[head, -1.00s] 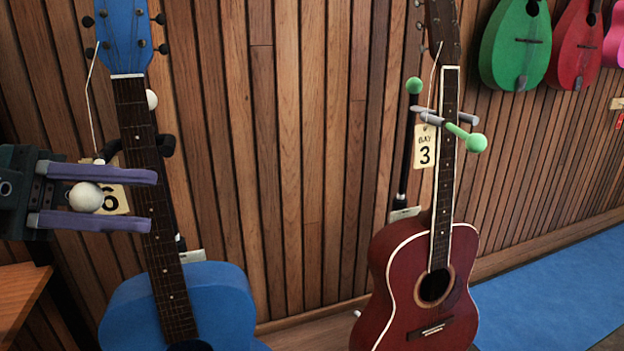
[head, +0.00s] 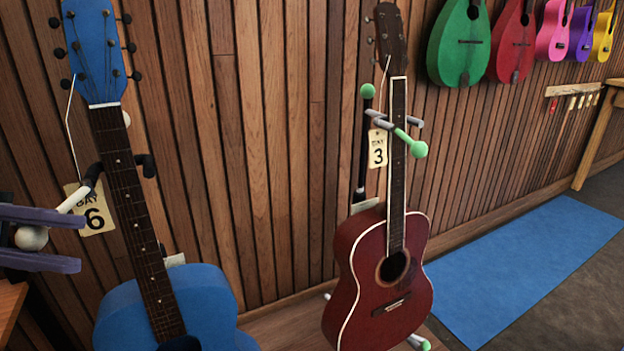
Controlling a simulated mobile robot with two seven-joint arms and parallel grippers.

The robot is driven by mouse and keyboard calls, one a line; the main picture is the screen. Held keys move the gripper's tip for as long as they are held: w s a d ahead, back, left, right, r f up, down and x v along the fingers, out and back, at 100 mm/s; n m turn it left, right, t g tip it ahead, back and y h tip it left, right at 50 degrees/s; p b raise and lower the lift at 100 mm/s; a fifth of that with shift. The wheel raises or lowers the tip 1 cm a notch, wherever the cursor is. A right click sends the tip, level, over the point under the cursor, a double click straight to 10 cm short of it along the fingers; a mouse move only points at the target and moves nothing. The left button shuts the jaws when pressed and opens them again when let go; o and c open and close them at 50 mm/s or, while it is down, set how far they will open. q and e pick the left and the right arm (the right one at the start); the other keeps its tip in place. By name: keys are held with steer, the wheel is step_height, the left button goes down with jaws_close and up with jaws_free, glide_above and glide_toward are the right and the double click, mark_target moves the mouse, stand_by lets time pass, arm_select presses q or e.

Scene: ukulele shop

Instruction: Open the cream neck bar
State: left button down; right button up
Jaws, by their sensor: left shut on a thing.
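The cream neck bar (head: 75,200) belongs to the stand of the blue guitar (head: 165,300), at the left. It runs from a black joint beside the guitar's neck out to the left and ends in a cream ball (head: 31,238). It lies beside the neck, not across its front. My left gripper (head: 50,239), at the left edge, is shut on the ball, with its purple fingers above and below it. The bar's stretch near the ball is partly hidden by the upper finger. My right gripper is not in view.
A tag reading "BAY 6" (head: 98,215) hangs behind the bar. A red guitar (head: 375,285) stands at centre with a green neck bar (head: 408,140) across its neck. An orange-brown surface (head: 10,305) lies below my gripper. A blue mat (head: 530,265) is at right.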

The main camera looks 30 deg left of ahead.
arm_select(q)
steer(key=shift+s+f, duration=0.1)
steer(key=shift+s, duration=0.15)
steer(key=c, duration=1)
jaws_free()
steer(key=o, duration=0.4)
steer(key=shift+s+f, duration=0.1)
steer(key=shift+s, duration=0.25)
steer(key=shift+w, duration=0.1)
steer(key=shift+r+p, duration=0.5)
steer(key=shift+r, duration=0.05)
step_height(320, 180, up, 19)
steer(key=p, duration=1.9)
